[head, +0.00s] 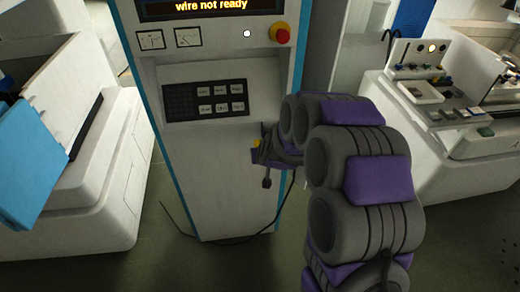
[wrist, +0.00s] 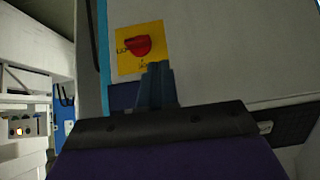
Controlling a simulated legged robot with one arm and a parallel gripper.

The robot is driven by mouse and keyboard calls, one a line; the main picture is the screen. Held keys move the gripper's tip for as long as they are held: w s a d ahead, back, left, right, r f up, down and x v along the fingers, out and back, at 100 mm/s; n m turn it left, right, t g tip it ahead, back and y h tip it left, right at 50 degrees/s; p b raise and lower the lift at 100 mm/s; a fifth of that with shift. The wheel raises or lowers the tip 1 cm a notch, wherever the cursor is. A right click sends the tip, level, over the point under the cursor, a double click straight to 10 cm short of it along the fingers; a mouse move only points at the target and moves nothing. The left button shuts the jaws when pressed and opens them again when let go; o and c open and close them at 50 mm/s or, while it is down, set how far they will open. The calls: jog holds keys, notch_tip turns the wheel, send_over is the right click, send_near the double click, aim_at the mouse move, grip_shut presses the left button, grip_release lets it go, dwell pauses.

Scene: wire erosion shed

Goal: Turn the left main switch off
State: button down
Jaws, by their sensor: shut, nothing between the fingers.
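A red switch handle (wrist: 138,47) sits on a yellow plate (wrist: 153,30) on a pale panel in the wrist view. Dark marks beside the handle are too small to read surely. My gripper (wrist: 156,72) is shut and empty, with its fingertips just below the plate in that view. I cannot tell whether they touch the panel. In the head view my gripper (head: 258,153) is at the lower right part of the white control cabinet (head: 215,165). A small yellow patch shows there, but the red handle cannot be made out.
The cabinet carries a display (head: 210,7) reading "wire not ready", a red emergency button (head: 281,33) and a dark keypad (head: 206,100). White machines stand at the left (head: 110,170) and right (head: 440,160). A dark cable (head: 235,240) runs by the cabinet's foot.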

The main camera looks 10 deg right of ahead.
jog(key=w+d+f+h+p, duration=0.1)
jog(key=w+d+f+p, duration=0.1)
jog(key=w+f, duration=0.5)
jog(key=shift+w+d+f, duration=0.2)
jog(key=shift+w+f, duration=0.1)
jog(key=shift+w, duration=0.3)
dwell(1.5)
jog(key=shift+a+p, duration=0.1)
jog(key=shift+p, duration=0.25)
